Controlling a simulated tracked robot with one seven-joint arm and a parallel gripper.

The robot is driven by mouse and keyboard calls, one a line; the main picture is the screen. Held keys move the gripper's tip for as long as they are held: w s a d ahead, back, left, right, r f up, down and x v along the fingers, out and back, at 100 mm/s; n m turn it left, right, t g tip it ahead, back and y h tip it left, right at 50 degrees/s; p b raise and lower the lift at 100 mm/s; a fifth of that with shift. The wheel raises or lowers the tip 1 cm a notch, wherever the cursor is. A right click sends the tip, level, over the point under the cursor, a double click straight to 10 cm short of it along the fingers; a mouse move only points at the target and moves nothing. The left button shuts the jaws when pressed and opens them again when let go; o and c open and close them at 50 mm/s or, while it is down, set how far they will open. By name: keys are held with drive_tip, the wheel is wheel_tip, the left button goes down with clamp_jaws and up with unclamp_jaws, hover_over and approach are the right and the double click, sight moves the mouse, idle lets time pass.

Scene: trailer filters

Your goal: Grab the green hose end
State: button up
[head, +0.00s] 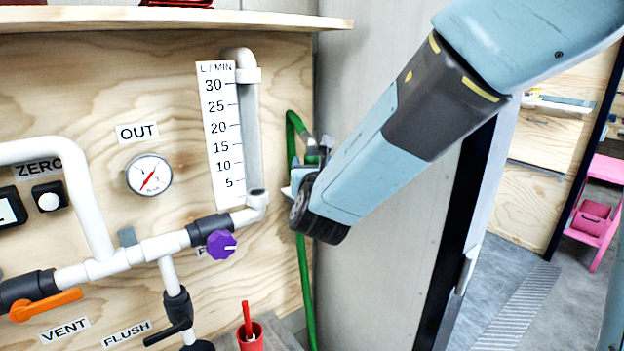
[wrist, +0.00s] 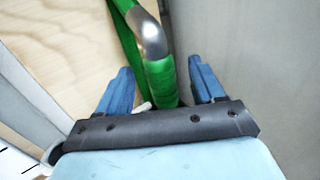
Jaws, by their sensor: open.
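The green hose (head: 304,275) hangs down beside the right edge of the plywood panel in the head view, with its upper bend (head: 291,122) above my gripper (head: 303,168). In the wrist view a grey metal elbow (wrist: 150,36) joins a green section (wrist: 161,78), which I take for the hose end. My gripper (wrist: 163,78) is open, its two blue fingers on either side of that green section, with gaps on both sides. The lower part of the section is hidden behind the gripper body. I cannot tell exactly how deep it sits between the fingers.
The plywood panel (head: 110,100) with a flow scale (head: 222,130), white pipes, a purple knob (head: 221,244) and a gauge (head: 149,175) lies left of my gripper. A grey wall (head: 370,60) stands close on the right. A red cup (head: 251,337) is below.

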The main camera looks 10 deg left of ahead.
drive_tip(key=x, duration=0.3)
drive_tip(key=shift+w+a+f, duration=0.15)
drive_tip(key=shift+w+a, duration=0.05)
drive_tip(key=shift+w, duration=0.15)
drive_tip(key=c, duration=1.1)
